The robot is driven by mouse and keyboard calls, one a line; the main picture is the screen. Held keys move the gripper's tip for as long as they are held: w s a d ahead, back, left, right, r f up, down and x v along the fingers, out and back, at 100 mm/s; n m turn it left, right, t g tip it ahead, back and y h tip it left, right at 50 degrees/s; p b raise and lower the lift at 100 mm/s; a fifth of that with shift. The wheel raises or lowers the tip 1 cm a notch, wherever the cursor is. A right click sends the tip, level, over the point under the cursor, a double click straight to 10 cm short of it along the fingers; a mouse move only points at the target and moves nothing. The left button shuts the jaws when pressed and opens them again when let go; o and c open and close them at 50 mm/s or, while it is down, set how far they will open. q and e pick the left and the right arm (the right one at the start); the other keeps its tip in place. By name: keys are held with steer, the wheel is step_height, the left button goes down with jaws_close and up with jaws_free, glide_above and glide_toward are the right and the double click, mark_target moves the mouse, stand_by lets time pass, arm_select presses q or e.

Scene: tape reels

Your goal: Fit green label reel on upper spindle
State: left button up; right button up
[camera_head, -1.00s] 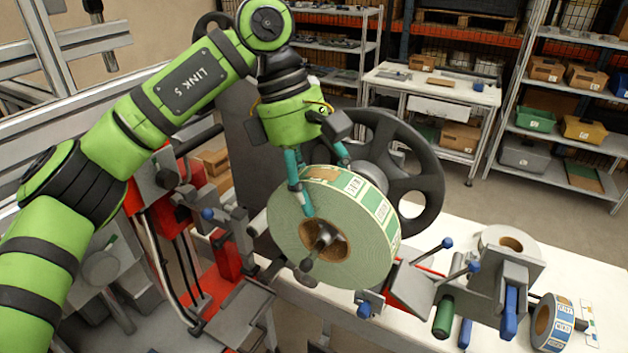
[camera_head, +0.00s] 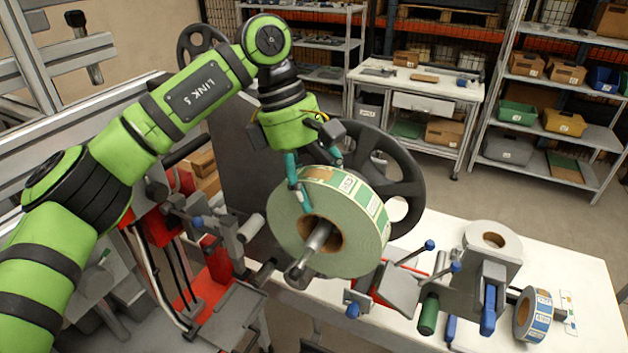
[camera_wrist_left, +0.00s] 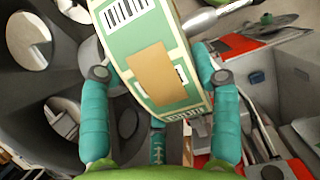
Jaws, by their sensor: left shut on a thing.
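The green label reel (camera_head: 335,218) is a wide roll with a pale green face, a brown core and printed labels around its rim. The grey upper spindle (camera_head: 312,245) passes through the core, and its end sticks out on the near side. My left gripper (camera_head: 312,172) is shut on the reel's top, with one teal finger on the near face and the other behind. In the left wrist view the reel's labelled rim (camera_wrist_left: 150,65) lies between both teal fingers (camera_wrist_left: 158,78). The spindle's far end is hidden. My right gripper is not in view.
A black spoked wheel (camera_head: 405,190) stands close behind the reel. Blue-knobbed levers, a green-handled roller (camera_head: 429,313), a white roll (camera_head: 493,240) and a blue label reel (camera_head: 534,314) are at the right. Shelves and a side table (camera_head: 420,88) stand at the back.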

arm_select(q)
steer(key=shift+w+d+r+p, duration=0.1)
steer(key=shift+w+d+p, duration=0.15)
steer(key=shift+w, duration=0.2)
steer(key=shift+w+d+r+p, duration=0.1)
steer(key=shift+w+d+p, duration=0.1)
steer(key=shift+w, duration=0.25)
steer(key=shift+w+d, duration=0.3)
steer(key=shift+w, duration=0.5)
steer(key=shift+w, duration=0.15)
steer(key=shift+w+d, duration=0.2)
steer(key=shift+w, duration=0.15)
steer(key=o, duration=1.6)
steer(key=shift+o, duration=0.9)
steer(key=shift+s, duration=0.15)
